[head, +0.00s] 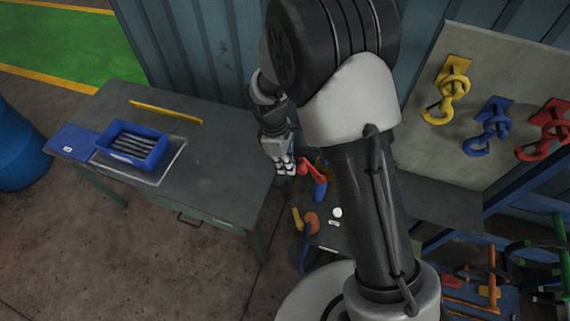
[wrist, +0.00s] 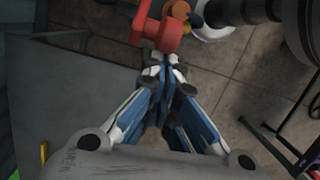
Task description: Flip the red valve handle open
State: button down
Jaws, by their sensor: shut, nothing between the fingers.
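The red valve handle (head: 312,170) is right beside my gripper in the head view, above a blue part (head: 320,190). It also shows in the wrist view (wrist: 157,37), just beyond the fingertips. My gripper (head: 285,168) points down at the right end of the grey table. Its fingers come together in the wrist view (wrist: 163,68), shut and empty. The fingertips look very close to the handle's near end; I cannot tell if they touch it. My arm hides part of the area right of the valve in the head view.
The grey table (head: 215,150) holds a blue bin (head: 133,145) and a yellow bar (head: 165,111). Yellow, blue and red hooks (head: 490,125) hang on a panel at right. A blue barrel (head: 18,150) stands at far left. The floor in front is clear.

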aim_at(305, 171)
jog(key=shift+s+d+r+y, duration=0.1)
jog(key=shift+d+r+y, duration=0.25)
jog(key=shift+r+y, duration=0.15)
jog(key=shift+t+y, duration=0.5)
jog(key=shift+y, duration=0.2)
jog(key=shift+s+d+r+b, duration=0.35)
jog(key=shift+d+r, duration=0.2)
jog(key=shift+d, duration=0.2)
jog(key=shift+s+d+r+b, duration=0.25)
jog(key=shift+d+r, duration=0.25)
jog(key=shift+d, duration=0.3)
jog(key=shift+s+d+r+b, duration=0.25)
jog(key=shift+d+r+b, duration=0.15)
jog(key=shift+d+r, duration=0.25)
jog(key=shift+s+d+r, duration=0.1)
jog(key=shift+s+d, duration=0.15)
jog(key=shift+d, duration=0.45)
jog(key=shift+s+d, duration=0.1)
jog(key=shift+s, duration=0.05)
